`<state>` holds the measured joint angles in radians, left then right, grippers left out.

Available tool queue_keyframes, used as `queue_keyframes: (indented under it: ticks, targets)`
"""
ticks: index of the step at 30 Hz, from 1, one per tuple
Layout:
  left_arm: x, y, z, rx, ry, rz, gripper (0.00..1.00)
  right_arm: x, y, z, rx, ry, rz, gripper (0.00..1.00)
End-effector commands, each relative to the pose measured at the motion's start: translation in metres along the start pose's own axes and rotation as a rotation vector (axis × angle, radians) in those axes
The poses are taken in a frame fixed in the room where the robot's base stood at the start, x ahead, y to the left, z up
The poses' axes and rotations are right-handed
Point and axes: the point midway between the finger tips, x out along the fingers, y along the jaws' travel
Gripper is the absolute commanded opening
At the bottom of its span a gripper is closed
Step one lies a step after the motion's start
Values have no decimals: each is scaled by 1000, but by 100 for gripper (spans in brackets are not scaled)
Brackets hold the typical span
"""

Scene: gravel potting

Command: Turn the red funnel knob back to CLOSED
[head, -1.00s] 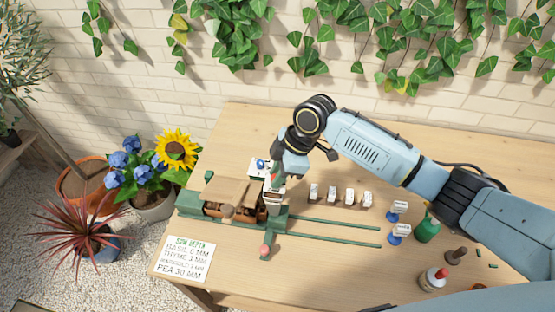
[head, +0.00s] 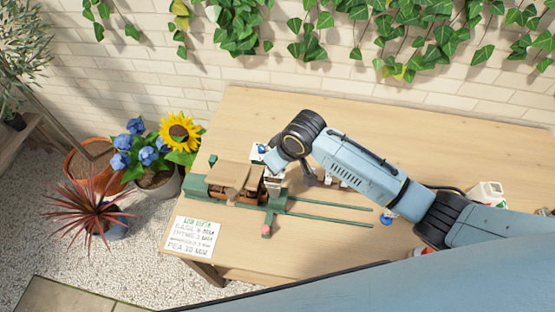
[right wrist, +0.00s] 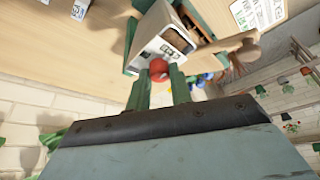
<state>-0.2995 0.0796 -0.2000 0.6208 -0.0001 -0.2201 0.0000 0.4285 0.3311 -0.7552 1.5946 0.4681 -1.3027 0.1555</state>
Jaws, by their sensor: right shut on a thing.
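The red funnel knob (right wrist: 158,68) sits on the front of the pale funnel housing (right wrist: 146,52), which carries small dark-printed labels. My right gripper (right wrist: 160,82) has its two green fingers on either side of the knob, shut on it. In the head view, my right gripper (head: 282,172) is at the pale funnel (head: 273,186) on the green rig (head: 279,206); the knob is hidden there by the gripper. I cannot read which setting the knob points to. My left gripper is not in view.
Green rails (head: 330,211) run right from the rig. A pink-tipped lever (head: 266,230) points toward the table's front edge. My arm covers much of the table's right side. Potted plants (head: 155,165) stand left of the table.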

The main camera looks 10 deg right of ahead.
Motion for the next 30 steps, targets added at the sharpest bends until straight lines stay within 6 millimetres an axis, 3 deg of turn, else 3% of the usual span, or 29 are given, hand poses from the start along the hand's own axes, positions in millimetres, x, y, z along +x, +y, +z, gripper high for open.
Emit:
queue_keyframes:
  ticks: [12,28,29,30]
  targets:
    - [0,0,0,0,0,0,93,0,-1,-1,165,1,68,0]
    - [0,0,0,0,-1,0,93,0,-1,-1,183,1,76,0]
    - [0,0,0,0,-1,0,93,0,-1,-1,183,1,76,24]
    - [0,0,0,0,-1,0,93,0,-1,-1,183,1,76,29]
